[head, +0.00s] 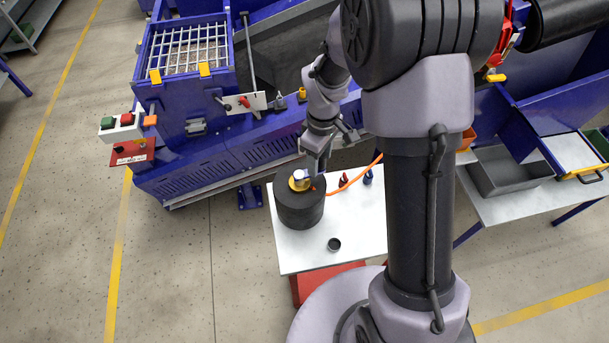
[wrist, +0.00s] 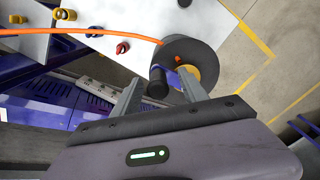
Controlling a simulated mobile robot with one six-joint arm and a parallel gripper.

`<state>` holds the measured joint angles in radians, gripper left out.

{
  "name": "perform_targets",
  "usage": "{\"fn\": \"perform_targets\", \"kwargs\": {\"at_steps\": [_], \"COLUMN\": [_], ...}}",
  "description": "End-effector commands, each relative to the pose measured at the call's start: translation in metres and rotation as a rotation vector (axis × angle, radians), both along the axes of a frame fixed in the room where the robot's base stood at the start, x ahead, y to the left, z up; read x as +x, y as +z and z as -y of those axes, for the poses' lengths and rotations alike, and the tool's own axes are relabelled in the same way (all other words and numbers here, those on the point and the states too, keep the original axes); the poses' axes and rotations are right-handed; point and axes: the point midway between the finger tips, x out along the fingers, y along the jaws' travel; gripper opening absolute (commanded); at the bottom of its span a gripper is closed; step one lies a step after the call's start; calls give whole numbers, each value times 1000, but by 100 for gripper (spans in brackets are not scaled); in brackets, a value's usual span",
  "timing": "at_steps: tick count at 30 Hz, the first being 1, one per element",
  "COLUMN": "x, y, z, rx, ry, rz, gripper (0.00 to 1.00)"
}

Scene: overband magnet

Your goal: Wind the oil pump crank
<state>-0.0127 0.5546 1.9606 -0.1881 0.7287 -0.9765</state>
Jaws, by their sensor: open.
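The oil pump is a dark round drum (head: 298,210) on a white table, with a yellow hub on top; the drum also shows in the wrist view (wrist: 205,48). In the wrist view a blue crank arm and a black crank handle (wrist: 157,86) show beside the yellow hub (wrist: 187,74). My gripper (wrist: 160,76) is open, with one finger on each side of the black handle as seen there. Whether either finger touches it I cannot tell. In the head view my gripper (head: 314,170) is just above the drum's top, and it hides most of the crank.
An orange hose (head: 350,179) runs from the drum's top. The white table (head: 358,235) also holds a small dark cup (head: 334,244) and small red and blue items. The blue machine (head: 225,160) stands close behind. Open floor lies to the left.

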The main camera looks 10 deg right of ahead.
Motion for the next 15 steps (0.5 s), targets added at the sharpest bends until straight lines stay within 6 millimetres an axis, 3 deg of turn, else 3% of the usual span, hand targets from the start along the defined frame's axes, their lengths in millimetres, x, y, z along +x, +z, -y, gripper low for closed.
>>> {"fn": "perform_targets", "kwargs": {"at_steps": [15], "x": [0], "y": [54], "z": [0], "rx": [0], "ry": [0], "rz": [1], "gripper": [51]}}
